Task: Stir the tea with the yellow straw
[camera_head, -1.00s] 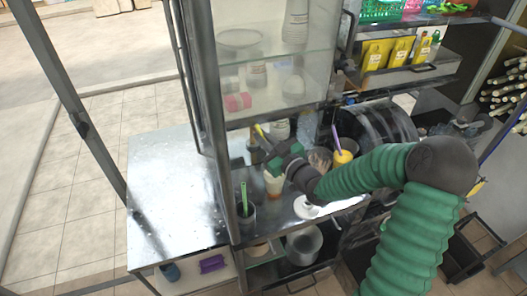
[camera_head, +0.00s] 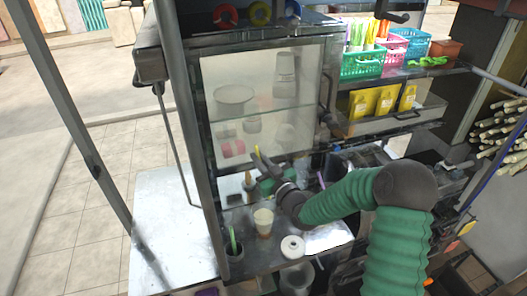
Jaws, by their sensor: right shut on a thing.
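My right gripper (camera_head: 268,174) is at the end of the green-sleeved arm. It is shut on the yellow straw (camera_head: 257,150), whose upper end sticks up above the fingers. The straw's lower part is hidden by the gripper. A pale cup with orange-brown tea (camera_head: 263,222) stands upright on the metal counter, just below the gripper. I cannot tell whether the straw reaches into the cup. My left gripper is not in view.
A dark cup with a green straw (camera_head: 234,247) stands left of the tea. A round white lid (camera_head: 292,247) lies to its right. A glass cabinet (camera_head: 265,90) rises behind the gripper. The counter's left part (camera_head: 165,225) is clear.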

